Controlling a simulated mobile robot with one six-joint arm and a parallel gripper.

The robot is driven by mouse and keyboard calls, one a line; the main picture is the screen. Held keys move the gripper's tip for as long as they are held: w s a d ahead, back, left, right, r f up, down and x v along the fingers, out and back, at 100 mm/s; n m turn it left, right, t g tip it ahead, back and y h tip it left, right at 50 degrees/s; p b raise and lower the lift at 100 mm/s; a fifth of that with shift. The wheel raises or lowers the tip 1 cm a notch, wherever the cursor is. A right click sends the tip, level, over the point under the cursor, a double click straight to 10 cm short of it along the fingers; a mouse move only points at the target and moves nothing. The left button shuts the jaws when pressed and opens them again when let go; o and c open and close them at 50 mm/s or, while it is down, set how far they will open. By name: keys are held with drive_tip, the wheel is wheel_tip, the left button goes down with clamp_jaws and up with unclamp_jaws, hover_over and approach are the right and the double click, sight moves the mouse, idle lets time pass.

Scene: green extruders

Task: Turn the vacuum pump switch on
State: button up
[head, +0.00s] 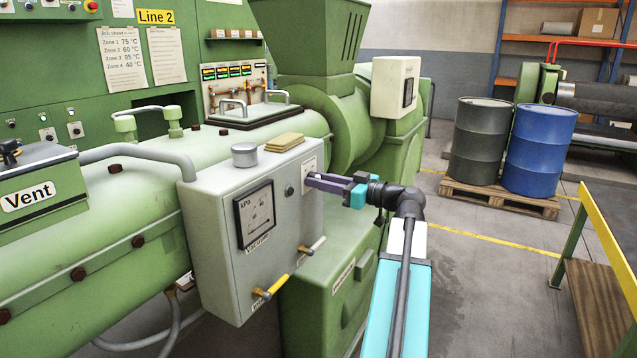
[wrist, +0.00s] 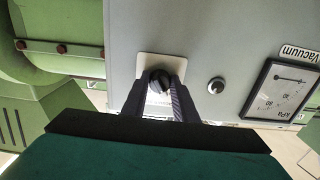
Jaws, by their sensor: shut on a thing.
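The grey vacuum box (head: 226,198) is mounted on the side of the green extruder. In the wrist view, a black switch knob (wrist: 160,78) stands on the pale plate (wrist: 148,62). My gripper (head: 312,181) reaches in from the right. Its dark fingers are shut on the knob, one on each side, as the wrist view (wrist: 160,88) shows. The fingers hide much of the knob, and its pointing direction cannot be told.
A small dark round fitting (wrist: 216,85) sits between plate and gauge. Two valves with yellow and pale handles (head: 274,286) stick out below. A tin (head: 244,154) and tan cloths (head: 284,142) lie on the box. Drums (head: 540,148) stand on a pallet.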

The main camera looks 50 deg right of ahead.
drive_tip(key=m+b, duration=0.1)
drive_tip(key=m, duration=0.2)
drive_tip(key=shift+m, duration=0.3)
drive_tip(key=m, duration=0.3)
drive_tip(key=shift+a, duration=0.1)
drive_tip(key=m+p, duration=0.1)
drive_tip(key=m, duration=0.3)
drive_tip(key=shift+r, duration=0.1)
drive_tip(key=shift+m+p, duration=0.55)
drive_tip(key=shift+m, duration=1.05)
drive_tip(key=o, duration=1.1)
drive_tip(key=shift+c, duration=0.2)
drive_tip(key=shift+s, duration=0.1)
